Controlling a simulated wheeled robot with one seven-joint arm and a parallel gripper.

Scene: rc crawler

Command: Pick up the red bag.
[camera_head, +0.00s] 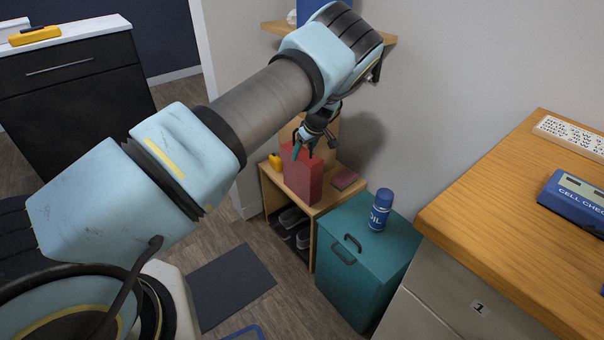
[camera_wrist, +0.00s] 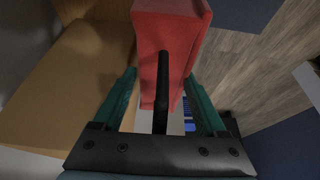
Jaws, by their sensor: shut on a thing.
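The red bag (camera_head: 303,180) stands upright on the wooden shoe shelf (camera_head: 327,200) against the wall in the head view. My gripper (camera_head: 309,150) reaches down to its top. In the wrist view the red bag (camera_wrist: 172,40) lies ahead of my gripper (camera_wrist: 163,90). A dark strap or handle (camera_wrist: 162,85) runs from the bag between the two green fingers. The fingers are shut on the bag, with some space showing between them. I cannot tell if the bag's base is clear of the shelf.
On the shelf are a yellow item (camera_head: 275,161) left of the bag and a dark red item (camera_head: 344,179) right of it. A teal box (camera_head: 375,260) with a blue oil can (camera_head: 380,210) stands to the right. A wooden counter (camera_head: 490,215) is at far right. A dark mat (camera_head: 231,284) lies on the floor.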

